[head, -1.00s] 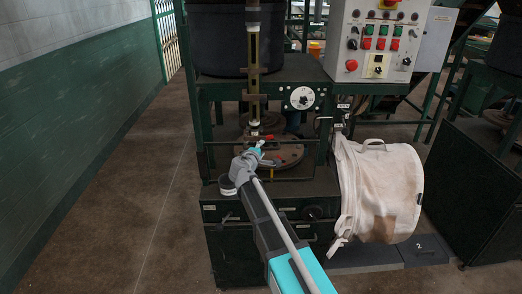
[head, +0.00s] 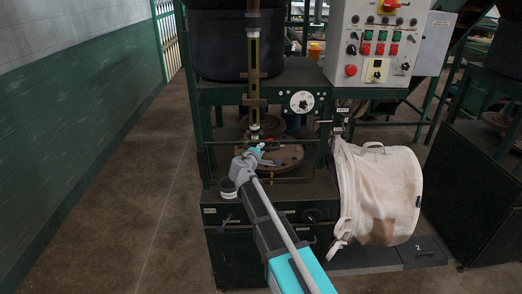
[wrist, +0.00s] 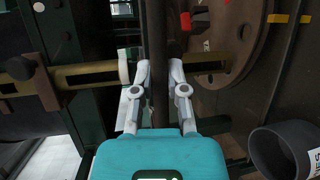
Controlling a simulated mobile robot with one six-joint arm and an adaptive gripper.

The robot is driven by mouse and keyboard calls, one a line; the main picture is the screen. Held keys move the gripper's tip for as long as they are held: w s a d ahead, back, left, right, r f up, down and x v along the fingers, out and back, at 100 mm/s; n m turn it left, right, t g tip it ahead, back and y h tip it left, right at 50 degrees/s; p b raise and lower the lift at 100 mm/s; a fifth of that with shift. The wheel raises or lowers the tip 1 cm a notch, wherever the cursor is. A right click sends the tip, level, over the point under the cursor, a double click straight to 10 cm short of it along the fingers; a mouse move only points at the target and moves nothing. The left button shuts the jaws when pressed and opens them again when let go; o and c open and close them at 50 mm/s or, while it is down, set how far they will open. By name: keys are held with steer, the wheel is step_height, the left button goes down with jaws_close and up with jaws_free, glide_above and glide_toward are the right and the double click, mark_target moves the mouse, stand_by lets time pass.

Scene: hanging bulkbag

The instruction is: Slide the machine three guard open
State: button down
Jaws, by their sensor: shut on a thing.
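The machine in the middle of the head view has a dark round plate (head: 284,158) in its opening and a brass-coloured column (head: 254,60) above it. Thin dark bars cross the front of this opening. I take them for the guard. My gripper (head: 256,153) is at the left half of the opening, in front of the plate. In the wrist view the two grey fingers (wrist: 157,92) stand on either side of a dark narrow bar (wrist: 158,45) and are shut on it. The contact itself is hard to make out, and the bar's lower part is hidden behind my gripper's body.
A grey cup-like container (wrist: 268,153) is close to the right of my gripper in the wrist view. A white bulk bag (head: 385,195) hangs right of the machine, below a control box (head: 375,40). Floor (head: 130,190) is clear on the left, up to a green wall (head: 80,110).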

step_height(320, 180, up, 37)
steer(key=p, duration=3.6)
steer(key=c, duration=0.6)
jaws_free()
steer(key=shift+c, duration=0.2)
steer(key=shift+f, duration=0.2)
